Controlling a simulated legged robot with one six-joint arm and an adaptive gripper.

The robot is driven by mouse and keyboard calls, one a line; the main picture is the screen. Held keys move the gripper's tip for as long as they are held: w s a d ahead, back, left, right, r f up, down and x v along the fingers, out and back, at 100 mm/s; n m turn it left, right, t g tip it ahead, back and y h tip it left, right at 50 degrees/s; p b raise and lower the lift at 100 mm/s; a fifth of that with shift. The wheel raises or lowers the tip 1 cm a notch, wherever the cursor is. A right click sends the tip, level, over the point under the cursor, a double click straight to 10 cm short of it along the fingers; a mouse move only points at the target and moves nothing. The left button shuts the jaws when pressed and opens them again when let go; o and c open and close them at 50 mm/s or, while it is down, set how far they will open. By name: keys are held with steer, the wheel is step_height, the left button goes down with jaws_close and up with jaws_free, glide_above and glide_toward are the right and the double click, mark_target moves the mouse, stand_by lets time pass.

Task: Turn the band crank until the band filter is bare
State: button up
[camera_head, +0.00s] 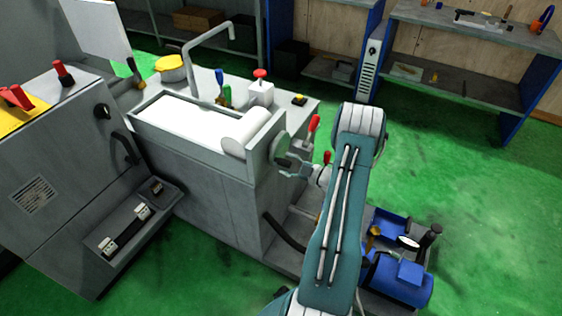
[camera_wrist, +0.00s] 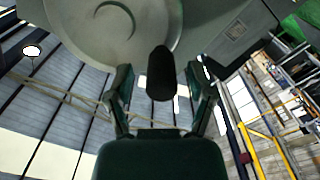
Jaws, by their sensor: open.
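The band filter (camera_head: 185,118) is a grey open trough with a smooth white band along it and a pale roll (camera_head: 246,130) at its right end. The band crank (camera_head: 278,146) is a round grey disc on the right end wall. In the wrist view the crank disc (camera_wrist: 100,30) fills the top, with a dark handle (camera_wrist: 161,74) sticking out from it. My gripper (camera_head: 290,165) is beside the disc. In the wrist view my gripper (camera_wrist: 160,85) is open, with one finger on each side of the handle and visible gaps to it.
A red-handled lever (camera_head: 313,128) stands close right of the crank. A bent grey pipe (camera_head: 205,45) rises behind the trough. A blue motor unit (camera_head: 400,275) sits low at the right, near my arm. Green floor (camera_head: 450,170) is clear farther right.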

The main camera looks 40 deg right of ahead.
steer(key=shift+x, duration=1.3)
steer(key=shift+a, duration=0.2)
steer(key=shift+d, duration=0.1)
jaws_close()
